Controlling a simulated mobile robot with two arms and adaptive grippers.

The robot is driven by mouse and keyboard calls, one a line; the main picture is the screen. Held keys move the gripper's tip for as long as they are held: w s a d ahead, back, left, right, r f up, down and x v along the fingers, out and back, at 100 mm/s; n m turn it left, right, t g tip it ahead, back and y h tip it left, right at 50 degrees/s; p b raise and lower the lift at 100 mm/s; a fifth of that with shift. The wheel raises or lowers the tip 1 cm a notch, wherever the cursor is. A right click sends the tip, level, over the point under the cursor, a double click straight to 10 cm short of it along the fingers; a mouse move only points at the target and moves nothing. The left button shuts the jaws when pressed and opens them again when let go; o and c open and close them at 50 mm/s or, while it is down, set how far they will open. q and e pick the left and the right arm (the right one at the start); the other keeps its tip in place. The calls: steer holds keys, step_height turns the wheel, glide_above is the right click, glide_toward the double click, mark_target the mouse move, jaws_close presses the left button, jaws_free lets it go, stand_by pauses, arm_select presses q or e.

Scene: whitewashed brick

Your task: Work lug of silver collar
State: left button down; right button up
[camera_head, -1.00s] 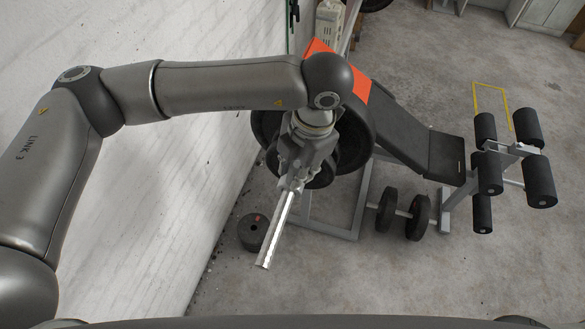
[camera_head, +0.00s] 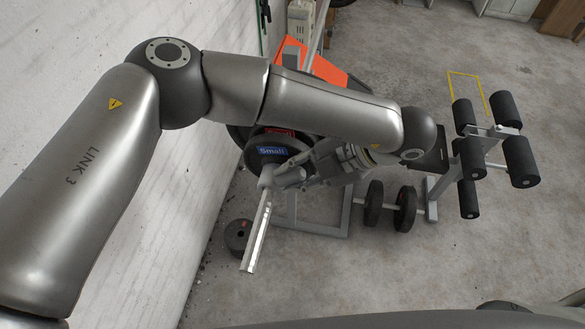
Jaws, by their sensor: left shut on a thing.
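The silver collar (camera_head: 266,176) sits around the bright bar sleeve (camera_head: 257,228), at its upper end, close in front of the weight plates. My left gripper (camera_head: 277,180) reaches it from the right, with its fingers at the collar's right side. The gripper is shut on the collar's lug, which the fingers mostly hide. The sleeve points down and toward me, with its lower end bare. My right gripper is not in view.
A plate marked "Small" in blue (camera_head: 271,151) is on the bar behind the collar.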

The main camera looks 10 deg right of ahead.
arm_select(q)
steer(key=c, duration=1.2)
jaws_free()
steer(key=shift+o, duration=0.2)
